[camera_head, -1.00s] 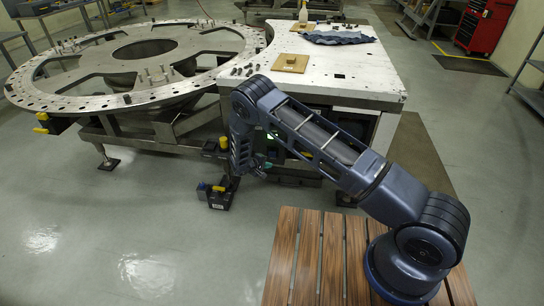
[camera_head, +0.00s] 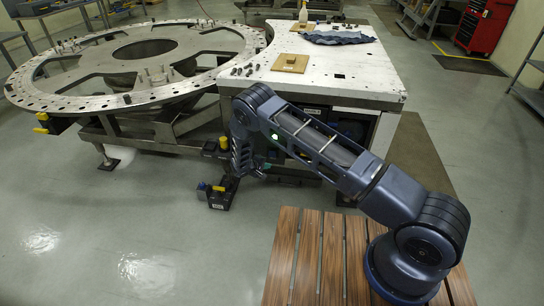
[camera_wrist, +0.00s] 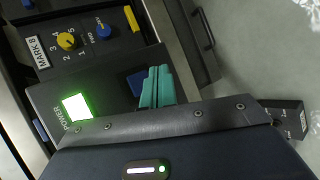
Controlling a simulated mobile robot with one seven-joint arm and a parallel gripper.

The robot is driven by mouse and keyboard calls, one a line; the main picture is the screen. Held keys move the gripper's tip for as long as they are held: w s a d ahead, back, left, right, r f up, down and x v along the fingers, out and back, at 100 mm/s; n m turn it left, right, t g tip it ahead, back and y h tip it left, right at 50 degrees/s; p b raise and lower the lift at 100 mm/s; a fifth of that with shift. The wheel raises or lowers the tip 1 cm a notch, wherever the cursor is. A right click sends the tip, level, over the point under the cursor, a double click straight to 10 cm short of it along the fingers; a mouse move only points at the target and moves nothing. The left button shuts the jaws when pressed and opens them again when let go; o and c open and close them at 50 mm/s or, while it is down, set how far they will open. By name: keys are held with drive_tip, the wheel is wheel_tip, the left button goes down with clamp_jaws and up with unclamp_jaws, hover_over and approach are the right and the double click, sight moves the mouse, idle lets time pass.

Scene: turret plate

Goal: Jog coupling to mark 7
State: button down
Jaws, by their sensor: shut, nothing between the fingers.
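A dark control panel (camera_wrist: 95,90) fills the left of the wrist view. It carries a label reading MARK 8 (camera_wrist: 33,52), a yellow knob (camera_wrist: 67,41) with numbers around it, a blue knob (camera_wrist: 103,31) and a lit green POWER button (camera_wrist: 76,107). My gripper (camera_wrist: 158,70) has its teal fingers shut, with nothing between them, in front of the panel. A blue square (camera_wrist: 135,85) lies just left of the fingers, partly hidden; I cannot tell whether they touch it. The big round turret plate (camera_head: 43,96) stands at the left in the head view.
A white worktable (camera_head: 365,72) stands beside the turret plate, with a blue cloth (camera_head: 338,37), a wooden block (camera_head: 290,62) and small loose parts on it. A slatted wooden platform (camera_head: 308,255) lies under my arm's base. The floor at left front is clear.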

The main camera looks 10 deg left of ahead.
sight(273, 156)
drive_tip(key=shift+w, duration=3)
drive_tip(key=shift+w, duration=1.05)
idle(0.9)
drive_tip(key=shift+s, duration=1.1)
drive_tip(key=shift+s, duration=2.5)
